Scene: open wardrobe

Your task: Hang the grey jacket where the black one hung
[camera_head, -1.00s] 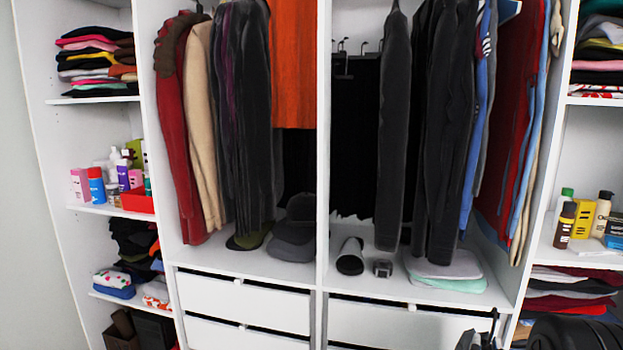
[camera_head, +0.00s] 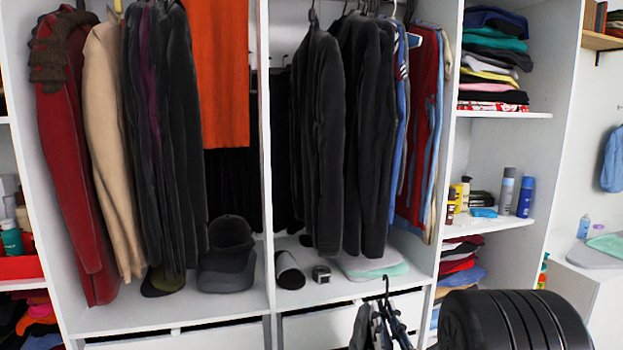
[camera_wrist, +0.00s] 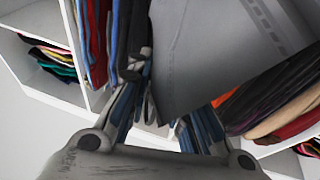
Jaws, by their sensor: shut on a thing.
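My gripper (camera_head: 385,325) is at the bottom of the head view, in front of the drawers, and is shut on a hanger. The hanger's thin dark hook (camera_head: 387,285) stands up above the fingers. In the wrist view, a large grey surface (camera_wrist: 210,60) lies beyond my gripper (camera_wrist: 165,115); it looks like the grey jacket, seen too close to make out fully. In the head view the jacket is mostly below the frame. Several dark jackets (camera_head: 362,135) hang in the right section of the wardrobe. I cannot tell which place the black jacket hung in.
A white upright (camera_head: 263,150) divides the wardrobe. Left of it hang red, beige, dark and orange clothes. A grey cap (camera_head: 229,250), a dark-ended roll (camera_head: 289,270) and folded cloths (camera_head: 372,265) lie on the wardrobe floor. Shelves with folded clothes (camera_head: 492,75) stand at the right.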

